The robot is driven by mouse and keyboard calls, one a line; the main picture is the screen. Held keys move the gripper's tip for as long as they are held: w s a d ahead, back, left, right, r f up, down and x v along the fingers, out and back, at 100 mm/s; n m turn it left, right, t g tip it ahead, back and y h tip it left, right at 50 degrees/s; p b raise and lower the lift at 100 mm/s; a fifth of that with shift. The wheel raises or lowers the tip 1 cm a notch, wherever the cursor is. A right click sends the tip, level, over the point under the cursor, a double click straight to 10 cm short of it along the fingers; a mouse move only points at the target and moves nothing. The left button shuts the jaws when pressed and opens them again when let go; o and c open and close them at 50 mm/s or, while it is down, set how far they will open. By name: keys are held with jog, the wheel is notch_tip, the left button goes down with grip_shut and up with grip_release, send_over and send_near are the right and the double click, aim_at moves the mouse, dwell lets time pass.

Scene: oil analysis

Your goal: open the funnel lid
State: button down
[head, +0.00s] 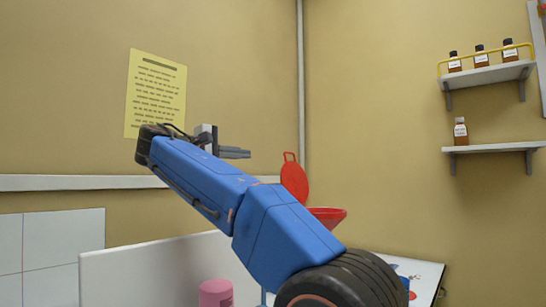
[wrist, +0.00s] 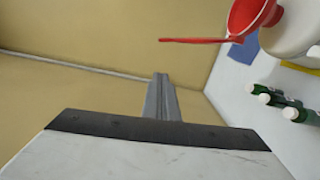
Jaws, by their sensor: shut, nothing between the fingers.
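The red funnel (head: 328,213) shows partly behind my blue arm in the head view. Its round red lid (head: 294,180) stands raised, nearly upright, above the funnel's left side. In the wrist view the lid (wrist: 190,40) is seen nearly edge-on, sticking out left from the red funnel (wrist: 245,16). My gripper (head: 240,153) is shut and empty, to the left of the lid and a little higher in the head view, apart from it. In the wrist view the closed fingers (wrist: 160,88) point up the picture, below the lid, with a gap between.
A white container (wrist: 290,28) is beside the funnel, near a blue cloth (wrist: 243,50) and several green bottles (wrist: 278,98). A pink container (head: 215,292) stands at lower left. Wall shelves (head: 490,148) at right hold brown bottles. Open air surrounds my gripper.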

send_over(283, 172)
jog(key=w+a, duration=0.3)
jog(key=shift+s+d+r, duration=0.1)
jog(key=shift+r, duration=0.25)
dwell(0.5)
jog(key=shift+m, duration=0.7)
jog(key=shift+s+d+r, duration=0.3)
jog(key=shift+s+d, duration=0.4)
jog(key=shift+d, duration=0.05)
jog(key=shift+s+d+r, duration=0.25)
jog(key=shift+s+d, duration=0.4)
jog(key=shift+d, duration=0.05)
